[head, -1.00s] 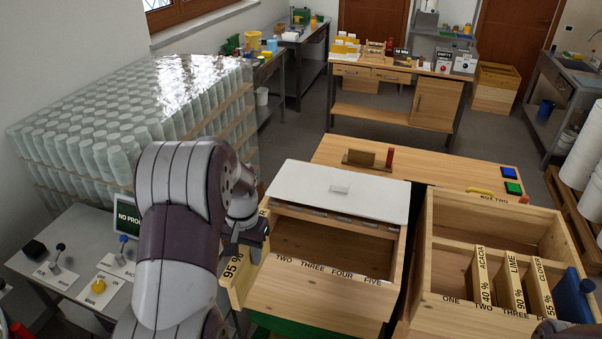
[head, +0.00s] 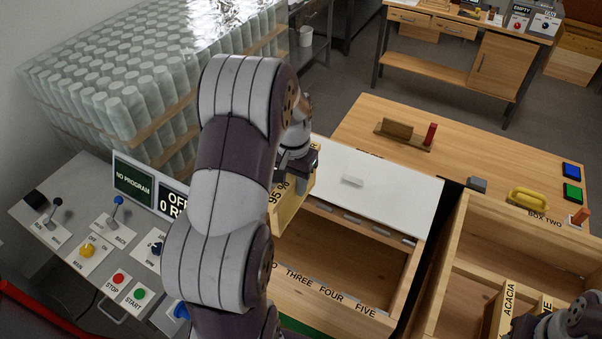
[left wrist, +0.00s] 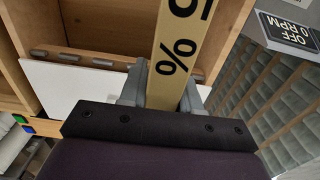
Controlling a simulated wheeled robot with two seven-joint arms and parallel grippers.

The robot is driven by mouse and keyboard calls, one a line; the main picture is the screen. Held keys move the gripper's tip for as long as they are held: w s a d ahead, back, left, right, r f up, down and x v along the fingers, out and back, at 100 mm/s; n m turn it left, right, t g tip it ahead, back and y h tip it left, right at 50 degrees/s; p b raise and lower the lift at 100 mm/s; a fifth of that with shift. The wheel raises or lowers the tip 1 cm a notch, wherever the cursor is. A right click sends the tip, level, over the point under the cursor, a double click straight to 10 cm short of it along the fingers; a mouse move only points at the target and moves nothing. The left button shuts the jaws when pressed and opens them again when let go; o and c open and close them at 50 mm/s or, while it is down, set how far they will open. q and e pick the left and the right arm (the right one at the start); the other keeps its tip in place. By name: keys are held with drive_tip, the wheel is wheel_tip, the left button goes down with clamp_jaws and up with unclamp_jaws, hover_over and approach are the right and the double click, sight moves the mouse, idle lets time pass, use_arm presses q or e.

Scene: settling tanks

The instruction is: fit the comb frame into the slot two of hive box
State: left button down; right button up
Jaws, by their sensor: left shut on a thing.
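The comb frame (head: 288,203), a pale wooden piece marked 95 %, is in my left gripper (head: 297,165). In the left wrist view the two grey fingers (left wrist: 163,88) are shut on the frame (left wrist: 182,40). The hive box (head: 345,258) is open in front, with labels TWO to FIVE along its near edge; TWO is mostly hidden behind my left arm. The frame is at the box's left side, seemingly above it; contact cannot be told. Part of my right arm shows at the bottom right corner, and its fingers are not clear.
A white lid (head: 380,192) covers the back of the hive box. A second box (head: 458,232) with labelled frames stands right. A control panel (head: 92,235) with levers and buttons is at left, near wrapped jars (head: 120,100).

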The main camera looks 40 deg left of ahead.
sight(292, 199)
use_arm(q)
drive_tip(key=shift+s+r, duration=0.25)
drive_tip(key=shift+s, duration=0.35)
drive_tip(key=shift+s+r, duration=0.25)
drive_tip(key=shift+s, duration=0.35)
drive_tip(key=shift+a, duration=0.1)
drive_tip(key=w+f, duration=0.1)
drive_tip(key=w+f+b, duration=0.1)
drive_tip(key=f, duration=0.1)
drive_tip(key=shift+w, duration=0.1)
drive_tip(key=f+b, duration=0.1)
drive_tip(key=s+f+b, duration=0.1)
drive_tip(key=f, duration=0.1)
drive_tip(key=shift+s, duration=0.2)
drive_tip(key=shift+w+f+b, duration=0.15)
drive_tip(key=shift+b, duration=0.2)
drive_tip(key=shift+w+f, duration=0.1)
drive_tip(key=shift+w, duration=0.2)
use_arm(e)
drive_tip(key=f, duration=0.3)
drive_tip(key=shift+s+f, duration=0.2)
drive_tip(key=shift+s, duration=0.15)
use_arm(q)
drive_tip(key=shift+s, duration=0.3)
use_arm(e)
drive_tip(key=shift+s, duration=0.3)
